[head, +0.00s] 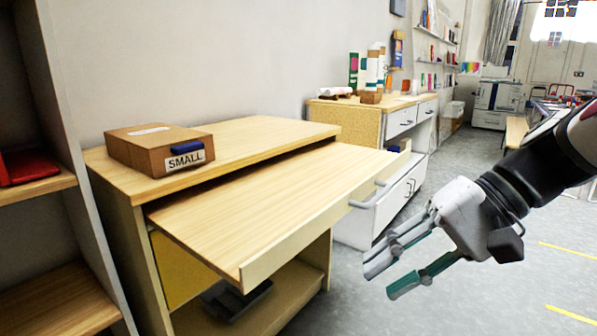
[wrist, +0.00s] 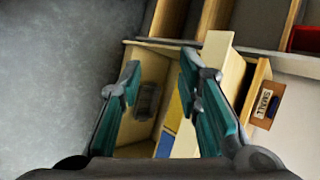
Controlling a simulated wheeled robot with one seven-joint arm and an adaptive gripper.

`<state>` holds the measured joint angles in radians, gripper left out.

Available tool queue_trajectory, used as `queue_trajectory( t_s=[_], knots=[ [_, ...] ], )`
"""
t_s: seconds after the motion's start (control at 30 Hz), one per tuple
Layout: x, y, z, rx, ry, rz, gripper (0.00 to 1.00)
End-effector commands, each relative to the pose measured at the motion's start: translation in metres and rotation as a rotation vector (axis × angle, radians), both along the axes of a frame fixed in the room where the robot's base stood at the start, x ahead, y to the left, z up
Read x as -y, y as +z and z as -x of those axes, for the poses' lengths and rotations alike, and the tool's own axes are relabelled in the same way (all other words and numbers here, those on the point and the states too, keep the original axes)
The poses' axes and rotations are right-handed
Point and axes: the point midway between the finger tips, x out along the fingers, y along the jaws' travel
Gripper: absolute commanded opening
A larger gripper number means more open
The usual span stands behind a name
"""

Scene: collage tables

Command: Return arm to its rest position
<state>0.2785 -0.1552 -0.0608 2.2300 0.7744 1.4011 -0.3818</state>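My gripper (head: 388,279) is at the right in the head view, in the air to the right of a wooden desk (head: 255,130) with a pulled-out tray (head: 270,205). Its fingers are apart with nothing between them. The fingers also show in the wrist view (wrist: 158,82), spread, with the desk behind them. My arm comes in from the right edge. A brown box (head: 150,155) labelled SMALL stands on the desk top, and it shows at the right in the wrist view (wrist: 262,95).
A dark bin (head: 237,298) sits on the desk's lower shelf. A shelf unit with a red item (head: 28,167) stands at the left. The grey floor (head: 470,300) at the right is mostly clear.

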Motion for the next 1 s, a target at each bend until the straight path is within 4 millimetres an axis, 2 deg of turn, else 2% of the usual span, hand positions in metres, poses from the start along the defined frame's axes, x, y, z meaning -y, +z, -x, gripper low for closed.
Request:
queue_trajectory(
  t_s=[0.03, 0.2, 0.3, 0.4, 0.73, 0.8, 1.0],
  knots=[
    [-0.005, -0.002, 0.026, -0.008, 0.04, 0.066, 0.31],
    [0.001, -0.021, 0.099, -0.037, 0.13, 0.305, 0.31],
    [0.013, -0.032, 0.131, -0.036, 0.157, 0.439, 0.31],
    [0.026, -0.041, 0.153, -0.026, 0.173, 0.548, 0.31],
    [0.07, -0.061, 0.196, 0.042, 0.174, 0.825, 0.31],
    [0.069, -0.045, 0.191, 0.043, 0.169, 0.816, 0.31],
    [0.068, -0.015, 0.183, 0.068, 0.161, 0.816, 0.31]
  ],
)
